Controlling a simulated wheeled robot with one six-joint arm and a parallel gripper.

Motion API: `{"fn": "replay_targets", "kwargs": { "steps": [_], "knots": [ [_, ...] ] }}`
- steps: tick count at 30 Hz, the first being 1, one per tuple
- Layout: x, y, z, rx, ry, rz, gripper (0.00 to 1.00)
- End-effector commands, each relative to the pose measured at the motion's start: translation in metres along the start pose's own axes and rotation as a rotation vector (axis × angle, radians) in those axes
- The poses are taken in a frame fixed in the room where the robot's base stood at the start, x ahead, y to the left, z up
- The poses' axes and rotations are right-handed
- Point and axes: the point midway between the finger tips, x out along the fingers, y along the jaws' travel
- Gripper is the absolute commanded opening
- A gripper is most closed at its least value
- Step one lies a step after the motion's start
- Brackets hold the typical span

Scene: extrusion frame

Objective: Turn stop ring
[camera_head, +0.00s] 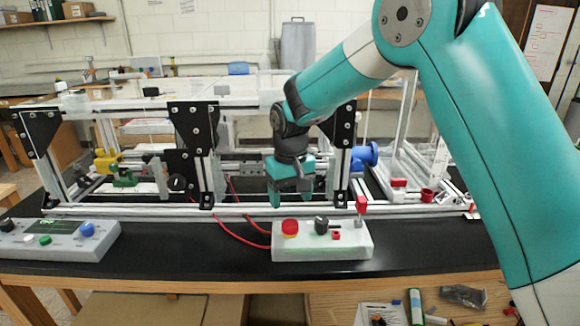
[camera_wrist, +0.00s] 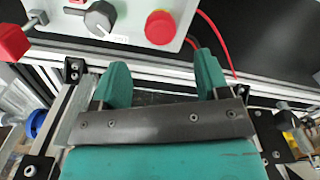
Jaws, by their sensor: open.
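A red mushroom stop button (camera_head: 290,226) with a yellow ring (camera_head: 290,235) at its base sits on the left part of a pale control box (camera_head: 345,247). In the wrist view the red button (camera_wrist: 160,27) is at the top centre, and the ring is hardly visible. My gripper (camera_head: 290,197) is open and empty, pointing down behind the box. Its two green fingers (camera_wrist: 162,68) are spread in the wrist view, with the button beyond their tips and not between them.
The box also carries a black knob (camera_head: 321,225), a small red button (camera_head: 336,236) and a red-topped lever (camera_head: 361,205). A red cable (camera_head: 240,237) runs to its left side. Another control box (camera_head: 60,240) stands at left. An aluminium extrusion frame (camera_head: 130,209) lies behind.

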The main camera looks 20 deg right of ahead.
Motion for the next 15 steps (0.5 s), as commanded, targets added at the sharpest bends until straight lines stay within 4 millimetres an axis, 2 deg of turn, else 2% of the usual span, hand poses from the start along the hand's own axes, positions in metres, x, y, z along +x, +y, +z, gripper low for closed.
{"fn": "replay_targets", "kwargs": {
  "steps": [1,6,10,15],
  "knots": [
    [-0.013,0.000,-0.001,0.000,0.007,-0.001,0.69],
    [-0.054,0.000,-0.001,0.000,0.004,-0.001,0.69],
    [-0.075,0.000,-0.001,0.000,0.002,0.000,0.69],
    [-0.090,0.000,0.000,0.000,-0.001,0.000,0.69]
  ]
}}
